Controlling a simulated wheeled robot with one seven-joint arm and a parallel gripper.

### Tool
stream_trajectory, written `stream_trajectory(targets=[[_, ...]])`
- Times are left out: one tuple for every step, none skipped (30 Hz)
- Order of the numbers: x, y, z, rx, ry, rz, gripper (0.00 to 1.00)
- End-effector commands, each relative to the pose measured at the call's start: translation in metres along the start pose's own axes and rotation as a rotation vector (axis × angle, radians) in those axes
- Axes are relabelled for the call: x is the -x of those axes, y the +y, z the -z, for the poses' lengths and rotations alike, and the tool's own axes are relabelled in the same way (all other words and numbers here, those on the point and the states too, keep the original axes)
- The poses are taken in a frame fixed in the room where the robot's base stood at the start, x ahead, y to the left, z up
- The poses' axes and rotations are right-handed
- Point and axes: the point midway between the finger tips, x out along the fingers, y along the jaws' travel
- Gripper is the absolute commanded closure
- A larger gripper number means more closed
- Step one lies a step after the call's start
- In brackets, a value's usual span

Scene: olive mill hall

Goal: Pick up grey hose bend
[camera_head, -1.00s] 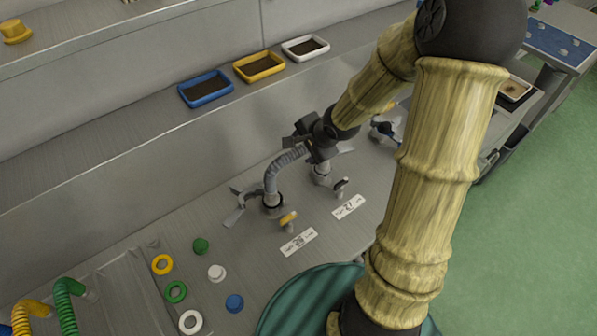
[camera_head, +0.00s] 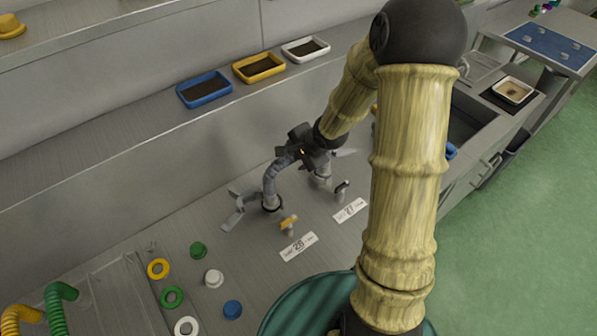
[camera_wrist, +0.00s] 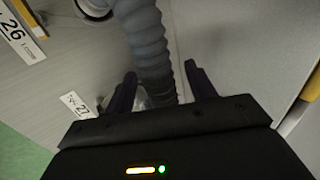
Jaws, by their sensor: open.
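The grey hose bend (camera_head: 271,176) is a ribbed grey curved tube. In the head view its lower left end is at a dark-ringed fitting on the steel bench, and its upper part runs right to my gripper (camera_head: 297,152). In the wrist view the hose bend (camera_wrist: 146,45) passes between the two dark fingers of my gripper (camera_wrist: 160,88), which stand apart on either side of it. Whether either finger touches it cannot be told. Its far end is hidden by the gripper body.
Labels 26 (camera_head: 298,246) and 27 (camera_head: 349,210) lie in front of the fittings. A small yellow-topped tap (camera_head: 289,223) stands close by. Blue (camera_head: 205,89), yellow (camera_head: 259,67) and white trays (camera_head: 305,49) sit on the ledge behind. Loose rings and caps lie at front left.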

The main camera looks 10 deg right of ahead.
Motion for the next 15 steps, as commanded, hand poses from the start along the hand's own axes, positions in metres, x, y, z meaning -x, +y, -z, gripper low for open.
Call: stream_trajectory(targets=[[-0.0075, 0.0005, -0.0010, 0.003, -0.001, -0.001, 0.44], [-0.0099, 0.0007, -0.0006, 0.002, -0.001, -0.001, 0.44], [-0.0122, 0.0007, -0.0005, 0.002, 0.000, -0.001, 0.44], [-0.0133, 0.0004, -0.0007, 0.002, -0.001, -0.001, 0.44], [-0.0139, 0.0002, -0.0006, 0.002, 0.000, -0.001, 0.44], [-0.0141, 0.0000, -0.0003, 0.001, 0.000, 0.000, 0.44], [-0.0140, -0.0001, -0.0002, 0.001, 0.000, 0.000, 0.44], [-0.0137, -0.0002, -0.0001, 0.001, 0.000, 0.000, 0.44], [-0.0136, -0.0002, 0.0000, 0.000, 0.001, 0.000, 0.44], [-0.0135, -0.0002, 0.0000, 0.000, 0.001, 0.000, 0.44], [-0.0135, -0.0002, 0.0000, 0.000, 0.001, 0.000, 0.44], [-0.0135, -0.0002, 0.0000, 0.000, 0.001, 0.000, 0.44], [-0.0135, -0.0001, 0.0000, 0.000, 0.001, 0.000, 0.44], [-0.0134, -0.0001, 0.0000, 0.000, 0.001, 0.000, 0.44], [-0.0134, -0.0001, 0.0000, 0.000, 0.001, 0.000, 0.44]])
